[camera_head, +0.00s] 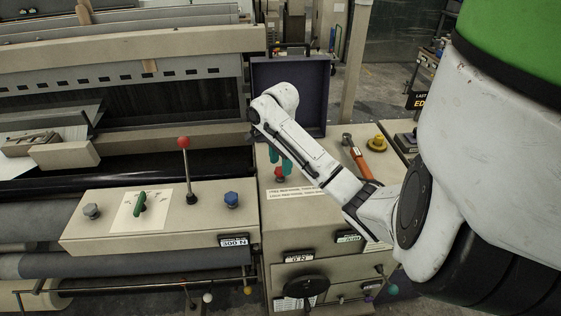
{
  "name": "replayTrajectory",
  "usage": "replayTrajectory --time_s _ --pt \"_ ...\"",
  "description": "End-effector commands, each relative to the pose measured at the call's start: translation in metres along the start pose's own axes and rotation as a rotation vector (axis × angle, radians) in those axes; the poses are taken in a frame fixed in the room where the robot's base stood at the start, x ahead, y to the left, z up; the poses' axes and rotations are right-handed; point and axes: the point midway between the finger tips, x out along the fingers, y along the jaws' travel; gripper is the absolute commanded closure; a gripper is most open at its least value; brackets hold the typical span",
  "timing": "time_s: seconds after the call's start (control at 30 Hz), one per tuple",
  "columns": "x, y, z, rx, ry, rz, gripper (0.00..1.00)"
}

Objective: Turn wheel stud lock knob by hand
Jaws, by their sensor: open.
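No readable label marks the wheel stud lock knob, so I cannot tell for sure which knob it is. A small red knob (280,173) sits on top of the beige cabinet (284,216), above a printed label strip. My gripper (280,160) points down just above this red knob, its two teal fingers apart, one on the left and one nearer the right. Most of the gripper is hidden behind my white forearm. I cannot tell whether the fingers touch the knob.
Left of the cabinet, a panel carries a grey knob (91,211), a green handle (141,203), a red-ball lever (185,146) and a blue knob (231,199). An orange-handled tool (359,161) and a yellow knob (376,143) lie right of my forearm. A dark case (303,76) stands behind.

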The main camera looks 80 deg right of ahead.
Motion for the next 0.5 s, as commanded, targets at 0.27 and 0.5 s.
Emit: replayTrajectory --time_s 0.27,0.5 --pt "0.0 0.0 0.0 0.209 0.0 0.0 0.4" --pt "0.0002 0.0 0.0001 0.207 0.0 0.0 0.4"
